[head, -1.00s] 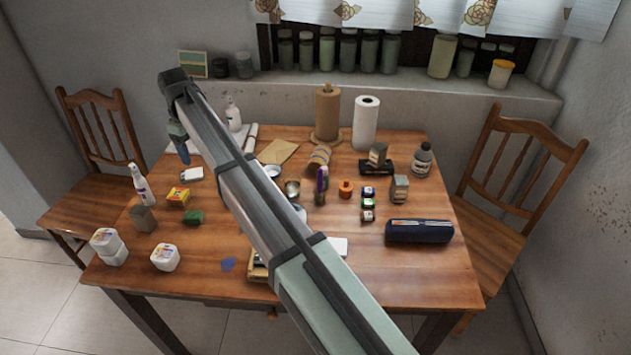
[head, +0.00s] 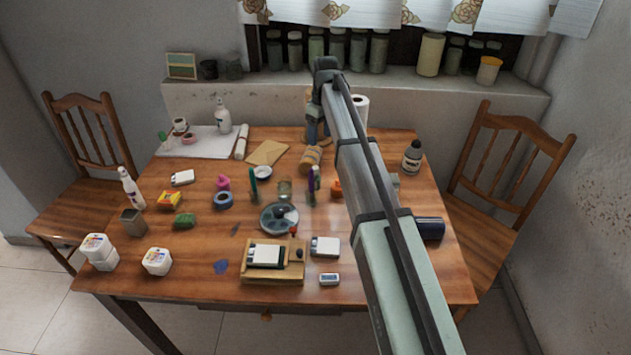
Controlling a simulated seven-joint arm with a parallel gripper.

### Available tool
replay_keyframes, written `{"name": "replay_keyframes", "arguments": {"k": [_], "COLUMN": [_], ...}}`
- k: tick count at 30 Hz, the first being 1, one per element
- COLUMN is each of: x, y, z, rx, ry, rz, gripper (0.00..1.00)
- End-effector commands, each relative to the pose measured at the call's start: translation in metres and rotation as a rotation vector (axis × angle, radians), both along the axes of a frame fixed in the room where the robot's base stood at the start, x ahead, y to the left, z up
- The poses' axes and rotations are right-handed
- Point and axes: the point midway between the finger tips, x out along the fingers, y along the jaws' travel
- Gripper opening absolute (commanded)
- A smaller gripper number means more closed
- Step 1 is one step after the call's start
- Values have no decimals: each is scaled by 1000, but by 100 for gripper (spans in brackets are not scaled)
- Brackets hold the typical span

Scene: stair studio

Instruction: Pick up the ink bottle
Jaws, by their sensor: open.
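A grey bottle with a dark cap and a pale label (head: 412,158) stands upright at the right back of the table; I cannot tell if it is the ink bottle. Several small dark-capped bottles that could also be ink bottles are hidden behind my arm now. My gripper (head: 318,133) hangs over the back middle of the table, left of the grey bottle and apart from it. It is small in view, open, and nothing shows in it.
The wooden table (head: 330,285) is crowded. A yellow-brown roll (head: 310,158), a round dish (head: 279,218) and a wooden tray (head: 272,277) stand left of my arm. A paper towel roll (head: 361,108) is behind it. A dark blue case (head: 432,228) lies right.

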Motion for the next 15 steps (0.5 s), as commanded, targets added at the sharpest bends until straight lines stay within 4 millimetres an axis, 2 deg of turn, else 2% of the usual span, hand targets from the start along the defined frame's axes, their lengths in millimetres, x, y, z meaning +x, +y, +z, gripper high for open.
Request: {"name": "replay_keyframes", "arguments": {"k": [1, 6, 15], "x": [-7, -19, -26], "y": [-5, 0, 5], "z": [-2, -4, -4], "rx": [8, 34, 72], "ry": [-2, -11, -47], "rz": [42, 227, 631], "gripper": [67, 67, 67]}}
